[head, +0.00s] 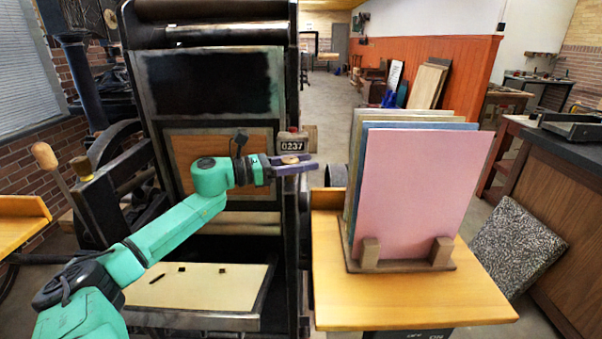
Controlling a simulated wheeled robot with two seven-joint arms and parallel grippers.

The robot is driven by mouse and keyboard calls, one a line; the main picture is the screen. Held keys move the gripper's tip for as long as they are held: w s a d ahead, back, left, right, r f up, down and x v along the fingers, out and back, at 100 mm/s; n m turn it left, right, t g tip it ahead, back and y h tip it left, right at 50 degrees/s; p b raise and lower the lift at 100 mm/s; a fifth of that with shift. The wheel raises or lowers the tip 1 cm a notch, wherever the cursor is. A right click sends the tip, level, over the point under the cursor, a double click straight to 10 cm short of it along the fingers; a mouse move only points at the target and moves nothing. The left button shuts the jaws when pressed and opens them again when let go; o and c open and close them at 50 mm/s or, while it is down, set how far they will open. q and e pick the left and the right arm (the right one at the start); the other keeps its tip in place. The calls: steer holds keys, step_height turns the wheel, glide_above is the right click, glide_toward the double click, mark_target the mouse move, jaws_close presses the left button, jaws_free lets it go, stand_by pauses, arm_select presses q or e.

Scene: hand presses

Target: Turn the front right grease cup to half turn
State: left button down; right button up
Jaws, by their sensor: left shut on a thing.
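The front right grease cup (290,159) shows as a small brass-coloured round top at the right side of the press, just below the counter. My left gripper (300,166) reaches in from the left with its fingers pointing right. Its fingers are shut on the grease cup, and they hide the cup's lower part. Any turn mark on the cup is too small to read. My right gripper is not in view.
The dark hand press (215,85) fills the left half. Its counter (293,145) reads 0237, close above my gripper. A wooden-handled lever (44,155) stands at left. A yellow table (420,300) at right holds a rack of coloured boards (415,185).

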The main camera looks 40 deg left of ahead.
arm_select(q)
steer(key=shift+s+d+m+g+h+p, duration=0.1)
steer(key=shift+s+d+m+g+h, duration=0.15)
steer(key=shift+m+g+h, duration=1.1)
steer(key=shift+s+d+m+g+h+p, duration=0.2)
steer(key=shift+m+g+h, duration=0.85)
steer(key=shift+g, duration=0.55)
steer(key=shift+s+d+m+g+h+p, duration=0.15)
steer(key=shift+s+m+g+h, duration=0.1)
steer(key=shift+m+g+h, duration=1.05)
steer(key=shift+g, duration=0.35)
steer(key=shift+c, duration=1.6)
jaws_free()
